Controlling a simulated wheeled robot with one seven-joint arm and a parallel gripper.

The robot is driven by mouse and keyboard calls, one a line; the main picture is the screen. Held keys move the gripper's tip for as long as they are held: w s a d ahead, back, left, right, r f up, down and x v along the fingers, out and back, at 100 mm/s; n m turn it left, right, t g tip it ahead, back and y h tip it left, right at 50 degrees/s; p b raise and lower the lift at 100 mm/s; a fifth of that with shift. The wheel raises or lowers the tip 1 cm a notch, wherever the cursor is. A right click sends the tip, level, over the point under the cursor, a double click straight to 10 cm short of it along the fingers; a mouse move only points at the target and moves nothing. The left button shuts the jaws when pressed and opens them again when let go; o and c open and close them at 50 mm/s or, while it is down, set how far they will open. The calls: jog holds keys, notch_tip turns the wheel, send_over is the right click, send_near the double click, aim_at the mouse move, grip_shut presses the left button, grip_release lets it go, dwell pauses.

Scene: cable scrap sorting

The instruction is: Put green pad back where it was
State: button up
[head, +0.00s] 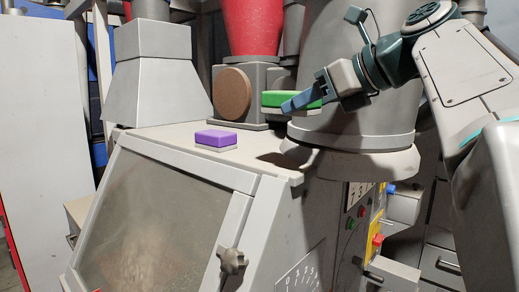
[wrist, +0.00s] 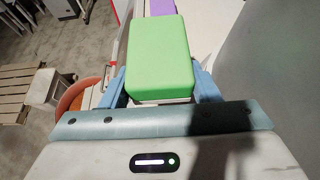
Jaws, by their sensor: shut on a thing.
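The green pad (head: 286,98) is a block with a pale underside. My gripper (head: 293,103) is shut on it and holds it above the machine's top, in front of the grey housing. In the wrist view the green pad (wrist: 160,55) sits between the two blue fingers of my gripper (wrist: 160,80). In the head view a finger hides part of the pad. A purple pad (head: 216,138) lies on the machine's flat top (head: 165,135), to the left of and below the green pad. The purple pad (wrist: 162,7) also shows beyond the green pad in the wrist view.
A grey column with a wide base (head: 350,135) stands right beside my gripper. A grey housing with a brown disc (head: 232,95) under a red hopper (head: 252,25) stands behind. The machine's top is bare around the purple pad.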

send_over(270, 161)
jog(key=f, duration=0.5)
jog(key=shift+w+a+f+p, duration=0.15)
jog(key=shift+w+f+p, duration=0.1)
jog(key=shift+f+p, duration=0.1)
jog(key=shift+f+b, duration=0.35)
jog(key=shift+f, duration=1.7)
jog(key=shift+f, duration=0.15)
jog(key=o, duration=1.5)
jog(key=shift+s+r, duration=0.15)
jog(key=shift+r, duration=0.15)
jog(key=v, duration=1.1)
jog(key=shift+d+b, duration=0.3)
jog(key=shift+b, duration=0.1)
